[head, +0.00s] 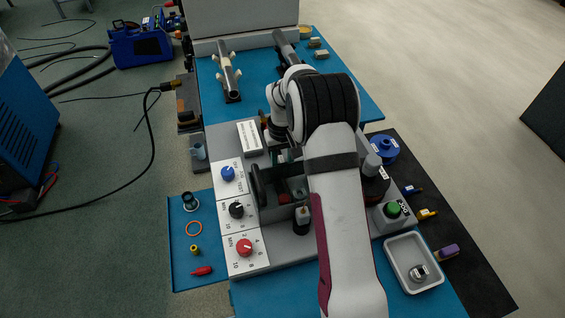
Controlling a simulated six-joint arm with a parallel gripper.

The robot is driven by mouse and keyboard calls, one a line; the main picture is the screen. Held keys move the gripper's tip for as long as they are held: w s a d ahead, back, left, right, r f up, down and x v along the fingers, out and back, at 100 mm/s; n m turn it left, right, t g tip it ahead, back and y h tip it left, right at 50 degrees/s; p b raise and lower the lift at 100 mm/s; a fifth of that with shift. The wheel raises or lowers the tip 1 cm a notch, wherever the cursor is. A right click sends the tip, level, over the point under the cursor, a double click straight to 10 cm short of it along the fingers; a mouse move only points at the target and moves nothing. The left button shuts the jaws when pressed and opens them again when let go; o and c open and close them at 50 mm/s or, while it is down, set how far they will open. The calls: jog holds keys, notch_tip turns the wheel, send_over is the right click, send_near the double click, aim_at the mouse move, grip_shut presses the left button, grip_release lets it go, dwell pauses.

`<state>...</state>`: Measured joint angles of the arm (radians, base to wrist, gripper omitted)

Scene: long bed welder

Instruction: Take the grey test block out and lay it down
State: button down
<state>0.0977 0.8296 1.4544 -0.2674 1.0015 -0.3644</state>
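I cannot make out the grey test block for certain. A dark open fixture (282,190) sits in the middle of the machine, with a round black wheel at its left side. My arm covers its right part, and its inside is dark and partly hidden. My arm reaches in from the bottom and bends at the wrist above the back of this fixture. My gripper points down there, mostly hidden behind my wrist and in shadow, so its fingers and anything between them cannot be read. A pale block-like piece (250,138) with small writing lies left of my wrist.
Blue, black and red knobs (244,248) line the left panel. A blue mat (180,268) holds small parts. At right are a green button (393,209), a blue spool (383,149) and a white tray (401,244) with a metal part. Tubes on supports (229,75) stand behind.

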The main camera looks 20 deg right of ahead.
aim_at(282, 156)
jog(key=shift+r, duration=0.15)
jog(key=shift+r, duration=1.35)
jog(key=shift+r, duration=0.55)
